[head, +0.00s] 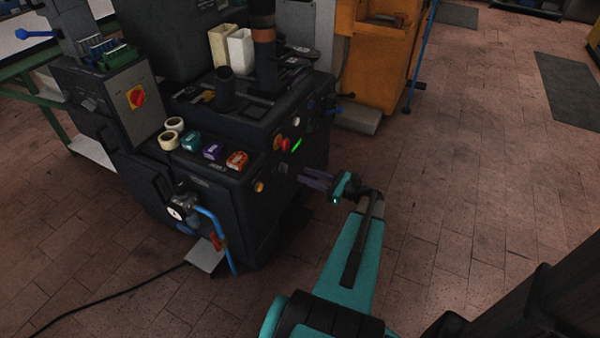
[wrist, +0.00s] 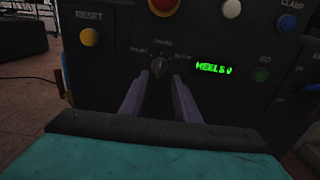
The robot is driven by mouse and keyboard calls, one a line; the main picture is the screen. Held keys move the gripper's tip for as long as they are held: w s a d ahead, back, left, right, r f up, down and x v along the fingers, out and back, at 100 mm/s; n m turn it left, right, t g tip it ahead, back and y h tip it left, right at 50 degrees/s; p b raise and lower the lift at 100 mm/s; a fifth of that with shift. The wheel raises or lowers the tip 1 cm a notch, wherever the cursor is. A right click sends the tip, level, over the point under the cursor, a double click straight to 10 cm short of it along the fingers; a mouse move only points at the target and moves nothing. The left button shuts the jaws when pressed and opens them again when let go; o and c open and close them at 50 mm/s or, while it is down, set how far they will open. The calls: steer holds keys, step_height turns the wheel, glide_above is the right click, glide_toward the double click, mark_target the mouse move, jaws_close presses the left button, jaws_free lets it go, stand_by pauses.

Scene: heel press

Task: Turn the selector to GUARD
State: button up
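The selector (wrist: 158,68) is a small dark knob on the front panel of the black press, in the middle of the wrist view. Small labels sit at its left, top and right; they are too blurred to read surely, and I cannot tell which the knob points at. My gripper (wrist: 159,80) is open, its two grey-purple fingers pointing at the panel, one at each side just below the knob. Nothing is between them. I cannot tell whether the tips reach the knob. In the head view my gripper (head: 305,178) is close to the press's front.
A yellow button (wrist: 89,37) is left of the selector, a red button (wrist: 163,5) above it. A green-lit display (wrist: 214,68) and a green button (wrist: 261,75) are to its right. A blue pipe (head: 214,228) stands at the press's left corner.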

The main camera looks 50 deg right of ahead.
steer(key=v, duration=0.6)
steer(key=shift+p, duration=0.3)
steer(key=shift+s, duration=0.15)
steer(key=shift+s, duration=0.1)
